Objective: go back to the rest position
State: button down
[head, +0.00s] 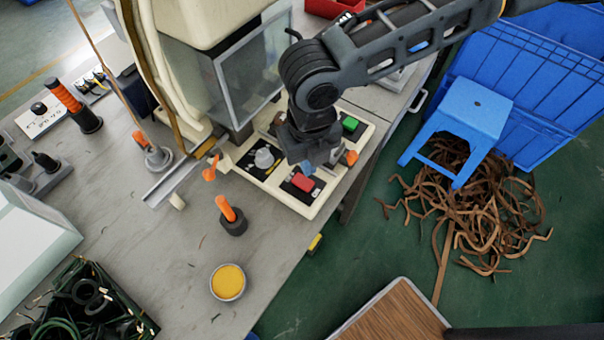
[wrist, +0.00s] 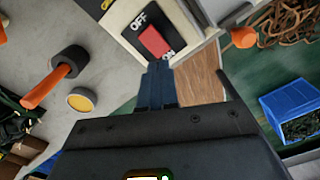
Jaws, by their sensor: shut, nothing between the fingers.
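My gripper (head: 308,166) hangs at the end of my arm over the machine's control panel (head: 309,209). In the wrist view the two dark blue fingers of my gripper (wrist: 157,72) are together, with nothing between them. The fingertips are close to the red rocker switch (wrist: 154,41), which is marked OFF and ON. I cannot tell whether they touch it. The red switch (head: 303,182) also shows in the head view, just below and left of the fingers. A green button (head: 350,124) sits farther back on the same panel.
The machine's clear guard (head: 252,72) stands close to my arm on the left. An orange-handled tool (head: 230,215) and a yellow-filled round tin (head: 228,282) are on the grey table. A blue stool (head: 474,108) and brown strips (head: 480,215) are on the green floor at right.

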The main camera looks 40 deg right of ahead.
jog(key=shift+r+p, duration=0.35)
jog(key=shift+r, duration=0.35)
